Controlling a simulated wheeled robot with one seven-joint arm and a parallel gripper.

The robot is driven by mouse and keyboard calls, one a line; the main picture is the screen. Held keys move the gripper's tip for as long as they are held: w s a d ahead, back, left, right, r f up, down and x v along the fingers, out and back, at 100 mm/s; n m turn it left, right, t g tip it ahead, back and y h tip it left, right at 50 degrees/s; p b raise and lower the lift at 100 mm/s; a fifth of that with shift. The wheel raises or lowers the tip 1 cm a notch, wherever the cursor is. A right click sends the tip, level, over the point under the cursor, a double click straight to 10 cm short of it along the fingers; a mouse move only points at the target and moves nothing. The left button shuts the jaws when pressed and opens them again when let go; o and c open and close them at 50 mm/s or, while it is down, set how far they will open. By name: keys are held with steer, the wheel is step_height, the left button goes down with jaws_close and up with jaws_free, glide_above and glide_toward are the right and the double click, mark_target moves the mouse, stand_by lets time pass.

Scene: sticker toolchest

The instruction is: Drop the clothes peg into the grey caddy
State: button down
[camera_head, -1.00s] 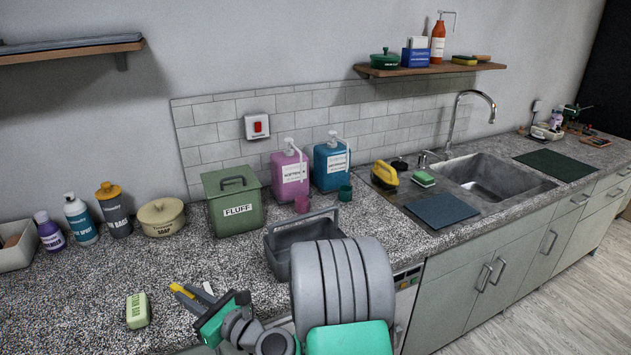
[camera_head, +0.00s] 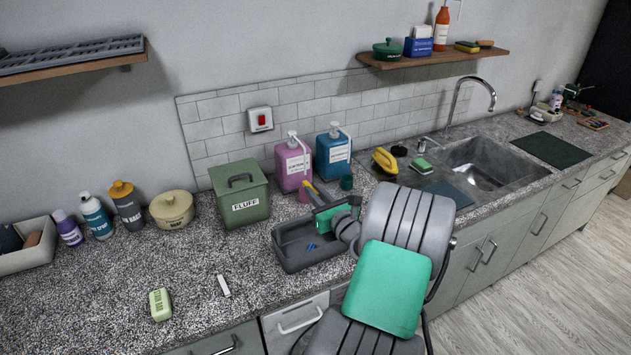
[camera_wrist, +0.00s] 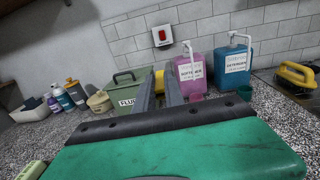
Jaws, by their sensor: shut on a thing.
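My gripper (camera_head: 311,190) is shut on a small yellow thing (camera_head: 308,185), apparently the clothes peg. Its yellow end also shows between the fingertips in the wrist view (camera_wrist: 158,78); the rest is hidden by the fingers. The grey caddy (camera_head: 303,263) is an open box on the counter, right of the green FLUFF bin. My gripper is over the caddy's back part in the head view, with its fingers pointing up and left, toward the wall. A small blue thing (camera_head: 312,247) lies inside the caddy. My arm hides the caddy's right side.
The FLUFF bin (camera_head: 240,195), pink bottle (camera_head: 293,165) and blue bottle (camera_head: 332,158) stand close behind the caddy. A green-and-cream box (camera_head: 160,304) and a white piece (camera_head: 223,286) lie on clear counter at front left. The sink (camera_head: 485,165) is right.

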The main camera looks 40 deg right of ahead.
step_height(320, 180, down, 6)
steer(key=b, duration=0.5)
steer(key=shift+d, duration=0.1)
steer(key=c, duration=1.3)
jaws_free()
steer(key=shift+c, duration=0.2)
steer(key=shift+s+b, duration=0.1)
steer(key=shift+b, duration=0.2)
steer(key=b+v, duration=0.1)
steer(key=v, duration=0.6)
steer(key=shift+s+b, duration=0.3)
steer(key=shift+s, duration=0.05)
steer(key=shift+w, duration=0.1)
